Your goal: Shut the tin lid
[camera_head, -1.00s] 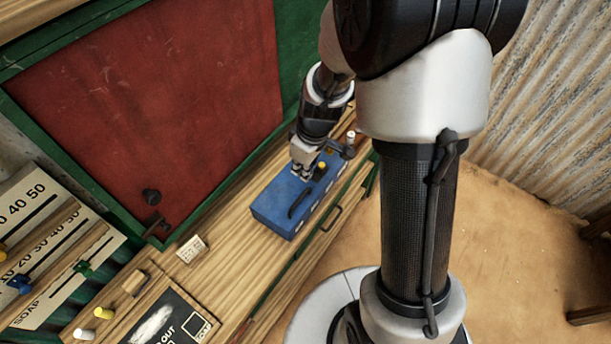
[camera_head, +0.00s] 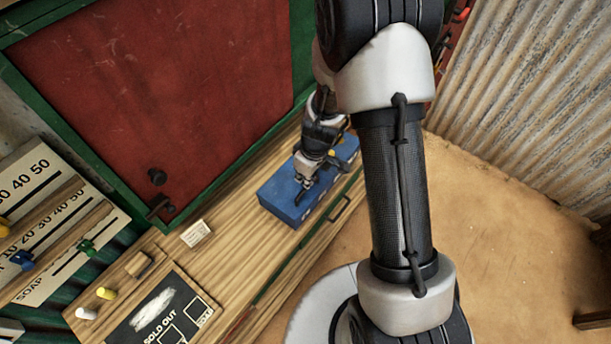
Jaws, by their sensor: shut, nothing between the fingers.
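The blue tin (camera_head: 285,205) stands on the wooden counter. My gripper and wrist hide the middle and part of the far end of the top.
A small white card (camera_head: 196,233) stands left of the tin on the counter (camera_head: 225,262). A red panel (camera_head: 150,90) rises behind. A drawer handle (camera_head: 340,209) shows on the counter front.

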